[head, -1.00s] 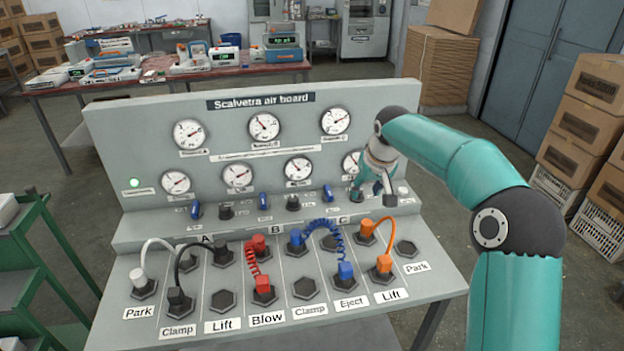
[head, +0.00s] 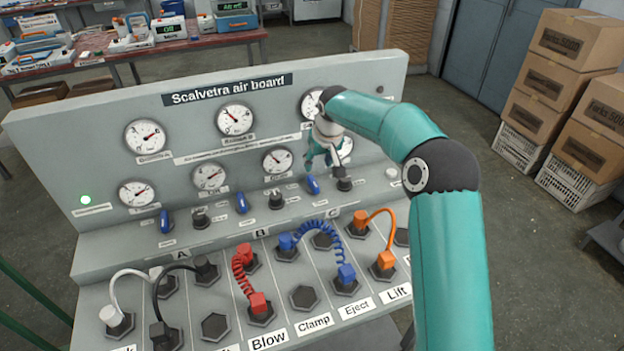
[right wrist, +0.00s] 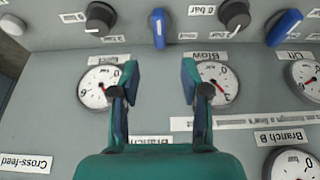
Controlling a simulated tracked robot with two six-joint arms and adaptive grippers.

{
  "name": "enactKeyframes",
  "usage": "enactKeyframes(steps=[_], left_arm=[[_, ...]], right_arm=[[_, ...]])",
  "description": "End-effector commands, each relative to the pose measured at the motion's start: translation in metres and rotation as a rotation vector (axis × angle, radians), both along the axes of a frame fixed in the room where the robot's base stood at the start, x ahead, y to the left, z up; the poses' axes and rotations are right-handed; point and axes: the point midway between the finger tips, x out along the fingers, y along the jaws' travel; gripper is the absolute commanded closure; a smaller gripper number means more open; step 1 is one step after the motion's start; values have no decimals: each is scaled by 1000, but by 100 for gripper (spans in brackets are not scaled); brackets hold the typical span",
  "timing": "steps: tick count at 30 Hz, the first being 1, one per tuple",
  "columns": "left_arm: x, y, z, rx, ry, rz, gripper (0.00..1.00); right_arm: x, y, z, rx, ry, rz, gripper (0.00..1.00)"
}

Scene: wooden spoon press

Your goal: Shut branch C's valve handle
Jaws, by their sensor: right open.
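Branch C's valve handle (head: 313,185) is a small blue lever on the board's ledge, the rightmost of three in the head view. In the right wrist view, which is upside down, this blue handle (right wrist: 159,27) points straight along the picture's height, beyond the gap between my fingers. My right gripper (head: 318,158) is open and empty, just above the handle in the head view and apart from it. The right wrist view shows the spread fingers (right wrist: 160,88) in front of the gauge panel. My left gripper is not in view.
A black knob (head: 344,183) stands close right of the handle. Branch B's blue handle (head: 241,203) and knob (head: 276,199) are to its left. Gauges (head: 277,160) line the upright panel behind. Hoses, such as the blue coiled one (head: 330,232), arch over the lower sockets.

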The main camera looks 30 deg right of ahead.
Motion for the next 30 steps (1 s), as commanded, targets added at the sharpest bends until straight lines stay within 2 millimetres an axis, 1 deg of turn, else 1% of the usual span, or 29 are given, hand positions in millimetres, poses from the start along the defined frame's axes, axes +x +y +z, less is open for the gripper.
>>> enactKeyframes(steps=[1,3,9,15,21,29,30], left_arm=[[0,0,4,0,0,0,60],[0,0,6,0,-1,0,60],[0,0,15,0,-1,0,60],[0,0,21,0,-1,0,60],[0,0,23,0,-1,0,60],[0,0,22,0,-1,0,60],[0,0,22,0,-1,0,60]], right_arm=[[4,-1,-11,1,5,0,54],[10,-2,-26,1,5,1,54],[26,-6,-64,1,4,1,54],[37,-9,-91,-1,1,0,54],[41,-10,-103,-1,0,0,54],[42,-11,-104,-1,-1,-1,54],[41,-11,-104,-1,-1,-1,57]])
